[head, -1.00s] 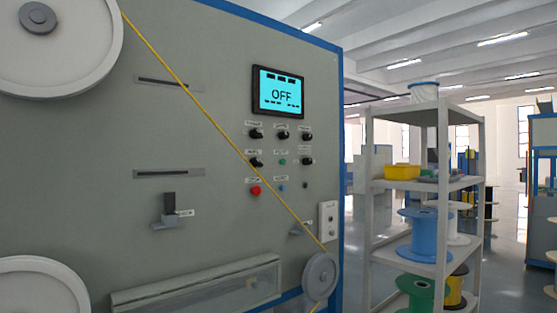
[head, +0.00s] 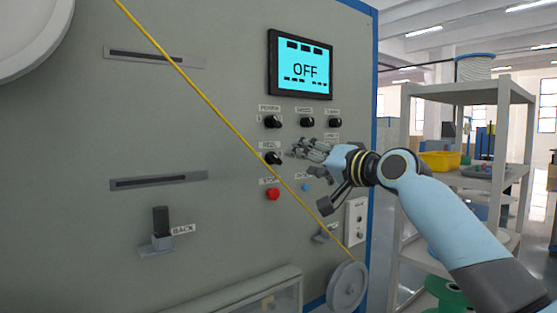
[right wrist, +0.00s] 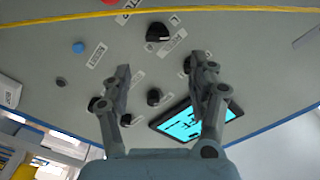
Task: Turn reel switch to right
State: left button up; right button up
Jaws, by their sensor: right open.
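The reel switch (head: 272,158) is a black knob on the grey machine panel, labelled REEL, above the red stop button (head: 272,194). The yellow cable (head: 230,122) runs diagonally close by its left side. My right gripper (head: 306,158) is open and empty, just right of the reel switch and apart from it. In the right wrist view a black knob that looks like the reel switch (right wrist: 158,32) shows beyond the gap between the fingertips (right wrist: 158,67). My left gripper is not in view.
Other black knobs, including the power knob (head: 272,121) and speed knob (head: 306,122), sit above. A blue button (head: 305,187) is below. The screen (head: 301,65) reads OFF. A pulley (head: 347,288) is at lower right and a shelf (head: 450,90) stands right of the machine.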

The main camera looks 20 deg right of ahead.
aim_at(278, 157)
jog(key=x, duration=1)
jog(key=shift+w+a+f, duration=0.1)
jog(key=shift+w+f, duration=0.15)
jog(key=shift+w, duration=0.05)
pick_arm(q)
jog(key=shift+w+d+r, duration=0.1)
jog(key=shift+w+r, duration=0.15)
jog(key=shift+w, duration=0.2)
pick_arm(e)
jog(key=shift+c, duration=0.7)
jog(key=c, duration=1)
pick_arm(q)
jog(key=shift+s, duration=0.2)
